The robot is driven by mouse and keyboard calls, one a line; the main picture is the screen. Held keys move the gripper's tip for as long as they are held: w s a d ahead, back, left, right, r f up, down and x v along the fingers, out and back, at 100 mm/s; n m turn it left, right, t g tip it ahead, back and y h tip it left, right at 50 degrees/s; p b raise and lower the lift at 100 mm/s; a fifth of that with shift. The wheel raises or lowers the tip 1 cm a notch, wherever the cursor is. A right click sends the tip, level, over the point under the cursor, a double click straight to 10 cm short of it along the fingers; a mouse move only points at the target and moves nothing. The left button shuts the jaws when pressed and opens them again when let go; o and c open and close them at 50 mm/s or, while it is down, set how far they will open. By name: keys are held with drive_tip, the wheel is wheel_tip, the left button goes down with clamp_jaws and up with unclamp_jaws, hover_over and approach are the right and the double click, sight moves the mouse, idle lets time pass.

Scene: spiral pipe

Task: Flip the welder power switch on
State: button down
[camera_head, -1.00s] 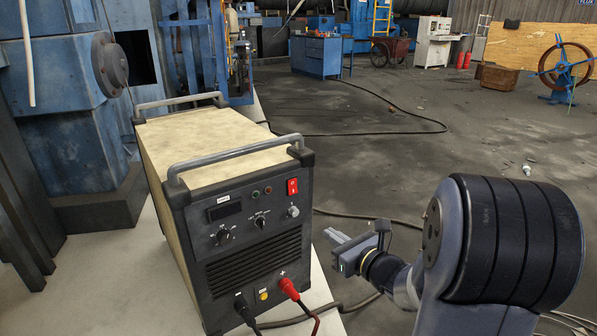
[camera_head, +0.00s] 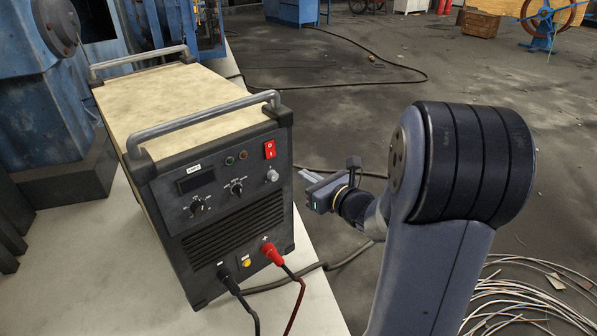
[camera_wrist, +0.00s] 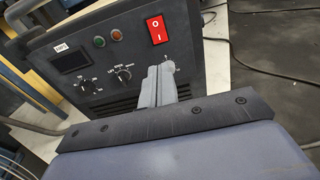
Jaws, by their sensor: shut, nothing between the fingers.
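The welder (camera_head: 235,215) is a dark-fronted box with a cream top, standing on a pale surface. Its red rocker power switch (camera_head: 269,149) is at the upper right of the front panel. In the wrist view the switch (camera_wrist: 156,30) shows a 0 at the top and a 1 below. My gripper (camera_head: 304,179) is just right of the welder's front, a little below the switch's height in the head view. In the wrist view its closed fingertips (camera_wrist: 160,72) lie below the switch, in front of the panel, partly hiding a knob. It holds nothing; I cannot tell whether it touches the panel.
Metal handles (camera_head: 205,122) stand above the welder's top. Red and black plugs with cables (camera_head: 273,254) stick out of the lower front. A coil of wire (camera_head: 530,300) lies on the floor at lower right. The floor right of the welder is mostly open.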

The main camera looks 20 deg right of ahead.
sight(271, 156)
drive_tip(key=b+x, duration=0.1)
drive_tip(key=x, duration=1.1)
drive_tip(key=shift+w+a, duration=0.15)
drive_tip(key=shift+w+a+f+b, duration=0.1)
drive_tip(key=shift+w+b, duration=0.05)
drive_tip(key=shift+b, duration=0.25)
